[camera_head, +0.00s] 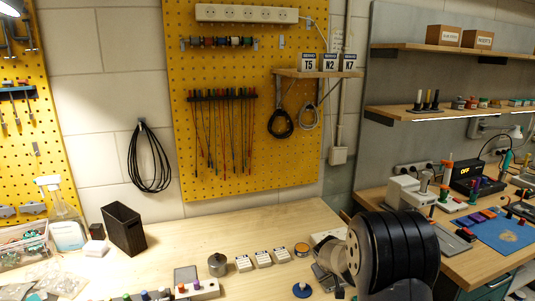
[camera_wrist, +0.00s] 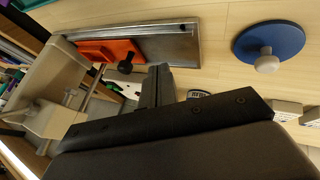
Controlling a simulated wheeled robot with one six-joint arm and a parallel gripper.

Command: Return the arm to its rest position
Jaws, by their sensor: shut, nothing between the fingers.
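My arm shows in the head view as a large black, ribbed rounded part at the lower right, over the bench's right end. In the wrist view my gripper (camera_wrist: 158,80) shows as dark fingers that are together, with nothing between them. The fingers are above the wooden bench (camera_head: 135,268), near a grey metal plate with an orange part (camera_wrist: 112,50) and a black knob on it. A blue disc with a pale knob (camera_wrist: 268,42) is to the right of the fingers, apart from them. My gripper's fingertips cannot be made out in the head view.
The blue disc (camera_head: 302,290) lies at the bench front. A metal cylinder (camera_head: 217,264), several white boxes (camera_head: 262,259) and a black bin (camera_head: 124,229) stand left of my arm. A second bench with a blue mat (camera_head: 508,231) is at right. The bench's back middle is clear.

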